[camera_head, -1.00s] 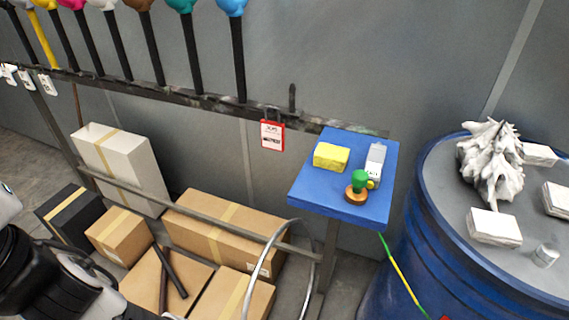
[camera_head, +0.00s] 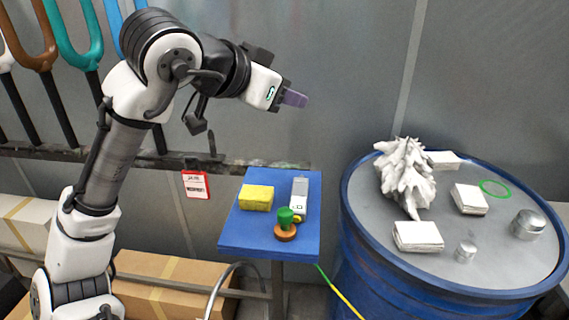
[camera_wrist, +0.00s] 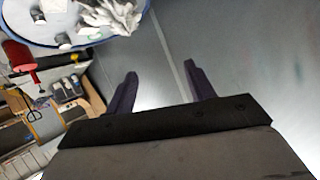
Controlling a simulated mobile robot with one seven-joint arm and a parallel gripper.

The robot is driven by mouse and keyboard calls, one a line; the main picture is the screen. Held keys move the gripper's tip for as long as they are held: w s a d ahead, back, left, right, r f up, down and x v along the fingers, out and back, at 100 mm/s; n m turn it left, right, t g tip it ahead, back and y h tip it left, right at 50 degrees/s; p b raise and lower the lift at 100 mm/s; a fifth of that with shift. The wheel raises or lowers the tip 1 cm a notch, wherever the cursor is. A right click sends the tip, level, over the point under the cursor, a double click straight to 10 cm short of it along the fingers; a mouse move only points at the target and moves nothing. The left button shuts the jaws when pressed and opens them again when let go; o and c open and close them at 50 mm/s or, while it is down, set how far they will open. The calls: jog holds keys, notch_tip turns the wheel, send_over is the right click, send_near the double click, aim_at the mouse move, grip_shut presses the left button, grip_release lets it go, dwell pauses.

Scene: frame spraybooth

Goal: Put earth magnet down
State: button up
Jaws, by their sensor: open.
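My gripper (camera_head: 294,98) is raised in the air in front of the grey wall, above the blue shelf and left of the drum. In the wrist view its two dark fingers (camera_wrist: 160,72) are apart with nothing between them. Nothing in view is clearly labelled as the earth magnet. A small silver cylinder (camera_head: 466,251) and a larger silver cylinder (camera_head: 527,224) stand upright on the grey top of the blue drum (camera_head: 372,250); either might be it. In the wrist view, two cylinders (camera_wrist: 63,40) show on the drum top at the upper left.
The blue shelf (camera_head: 240,235) holds a yellow sponge (camera_head: 257,198), a grey device (camera_head: 299,195) and a green-handled stamp-like thing (camera_head: 287,218). White blocks (camera_head: 418,236), a pile of white rags (camera_head: 407,175) and a green ring (camera_head: 495,188) lie on the drum. Cardboard boxes (camera_head: 165,268) sit below the rail.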

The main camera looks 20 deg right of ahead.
notch_tip(320, 180, down, 7)
jog(key=s+g+y, duration=0.3)
jog(key=g+y, duration=0.4)
jog(key=y, duration=0.1)
send_near(284, 211)
jog(key=shift+m, duration=0.3)
jog(key=f, duration=0.6)
jog(key=shift+s+d+f+p, duration=0.2)
jog(key=shift+s+d+p, duration=0.05)
jog(key=shift+s+p, duration=0.15)
jog(key=shift+w+d+f+p, duration=0.25)
jog(key=shift+f, duration=0.6)
jog(key=shift+w+d+f+p, duration=0.25)
jog(key=shift+f+p, duration=0.05)
jog(key=shift+f, duration=0.55)
jog(key=shift+w+d+f+p, duration=0.2)
jog(key=shift+w+f+p, duration=0.05)
jog(key=shift+f, duration=0.6)
jog(key=shift+c, duration=0.4)
grip_shut()
jog(key=shift+r, duration=0.1)
